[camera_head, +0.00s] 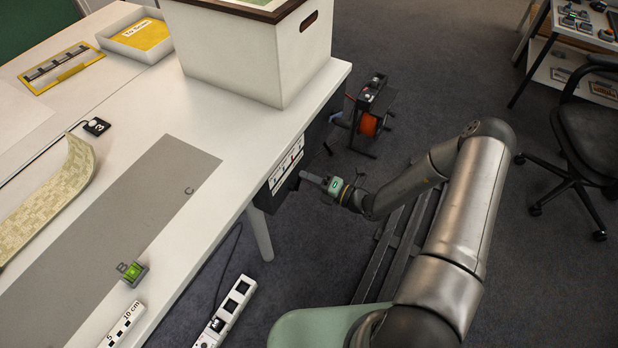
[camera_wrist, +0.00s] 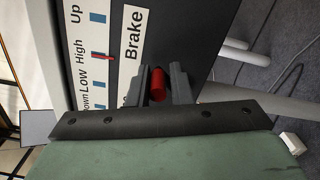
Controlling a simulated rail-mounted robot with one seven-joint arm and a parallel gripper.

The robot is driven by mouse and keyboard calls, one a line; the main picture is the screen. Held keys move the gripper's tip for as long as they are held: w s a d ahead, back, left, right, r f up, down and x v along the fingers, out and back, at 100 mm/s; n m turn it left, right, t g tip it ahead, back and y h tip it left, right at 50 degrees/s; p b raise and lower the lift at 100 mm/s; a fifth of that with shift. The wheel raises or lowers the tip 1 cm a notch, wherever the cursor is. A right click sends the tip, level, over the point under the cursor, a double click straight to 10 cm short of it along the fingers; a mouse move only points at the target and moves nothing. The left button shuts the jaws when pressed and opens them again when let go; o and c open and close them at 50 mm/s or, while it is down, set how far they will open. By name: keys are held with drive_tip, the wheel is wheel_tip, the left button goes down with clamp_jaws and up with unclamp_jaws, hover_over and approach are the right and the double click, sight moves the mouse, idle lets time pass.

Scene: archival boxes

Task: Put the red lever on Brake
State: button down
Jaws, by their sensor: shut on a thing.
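A dark control panel (camera_head: 262,196) hangs on the side of the white table, below its edge. It fills the upper part of the wrist view (camera_wrist: 190,35), with a white "Brake" label (camera_wrist: 131,45) and a label strip (camera_wrist: 85,50) reading Up, High, Low and Down. The red lever (camera_wrist: 158,84) shows its rounded end beside the lower end of the Brake label. My gripper (camera_wrist: 160,84) is shut on the red lever, one finger on each side. In the head view my gripper (camera_head: 308,178) reaches the panel from the right; the lever is not distinguishable there.
A white box (camera_head: 250,60) stands on the table above the panel. A cart with an orange reel (camera_head: 370,125) stands on the floor behind my gripper. A white power strip (camera_head: 225,310) lies on the floor at the front. A black chair (camera_head: 590,140) is at right.

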drive_tip(key=shift+s+a, duration=0.1)
drive_tip(key=shift+s, duration=0.1)
drive_tip(key=c, duration=1.4)
unclamp_jaws()
drive_tip(key=shift+w, duration=0.1)
drive_tip(key=v, duration=1.7)
drive_tip(key=shift+d, duration=0.25)
drive_tip(key=shift+f, duration=0.1)
